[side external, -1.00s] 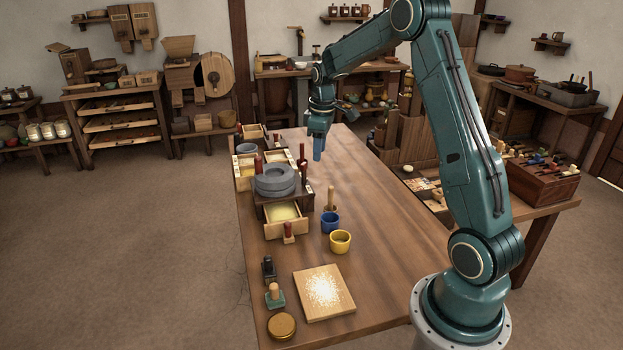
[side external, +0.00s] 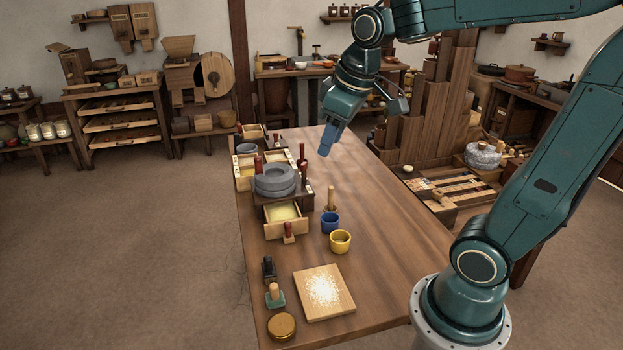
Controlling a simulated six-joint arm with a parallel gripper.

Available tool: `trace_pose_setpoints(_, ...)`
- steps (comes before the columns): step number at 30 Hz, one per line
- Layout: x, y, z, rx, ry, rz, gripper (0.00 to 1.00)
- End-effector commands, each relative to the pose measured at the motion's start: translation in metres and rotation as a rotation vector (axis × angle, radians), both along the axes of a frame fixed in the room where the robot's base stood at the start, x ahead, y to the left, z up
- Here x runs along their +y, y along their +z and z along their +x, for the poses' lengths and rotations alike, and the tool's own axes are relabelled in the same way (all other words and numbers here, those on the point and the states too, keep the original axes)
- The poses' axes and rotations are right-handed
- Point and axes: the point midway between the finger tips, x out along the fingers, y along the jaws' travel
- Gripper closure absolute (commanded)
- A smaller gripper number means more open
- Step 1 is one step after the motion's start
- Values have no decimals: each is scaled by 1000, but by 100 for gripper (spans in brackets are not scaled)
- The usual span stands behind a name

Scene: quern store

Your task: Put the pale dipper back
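A pale wooden handle (side external: 331,194), which looks like the pale dipper, stands upright at the blue cup (side external: 330,223). Its lower end is hidden, so I cannot tell whether it is in the cup or behind it. A yellow cup (side external: 340,242) stands just in front and to the right. My gripper (side external: 326,152) is above the far part of the table, beyond the cups and apart from them, tilted downward. Its blue fingers overlap in this view, so their gap does not show. I see nothing held below them.
A grey stone quern (side external: 275,181) sits on a wooden stand with an open drawer (side external: 286,218) at the left. A red-brown bottle-shaped piece (side external: 302,166) stands behind it. A floured board (side external: 324,293), stamps (side external: 274,296) and a round lid (side external: 282,326) lie in front. The table's right side is clear.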

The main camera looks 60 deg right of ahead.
Motion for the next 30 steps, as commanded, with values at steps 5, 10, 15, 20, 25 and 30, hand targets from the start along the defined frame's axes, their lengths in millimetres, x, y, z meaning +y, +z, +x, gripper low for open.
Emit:
trace_pose_setpoints(5, 25, 3, -38, -55, -18, 25, 62)
trace_pose_setpoints(10, 43, -2, -71, -100, -40, 56, 62)
trace_pose_setpoints(15, 54, -9, -96, -135, -56, 85, 62)
trace_pose_setpoints(20, 58, -14, -108, -150, -65, 100, 62)
trace_pose_setpoints(25, 59, -16, -110, -151, -69, 105, 62)
trace_pose_setpoints(30, 59, -15, -110, -151, -68, 104, 62)
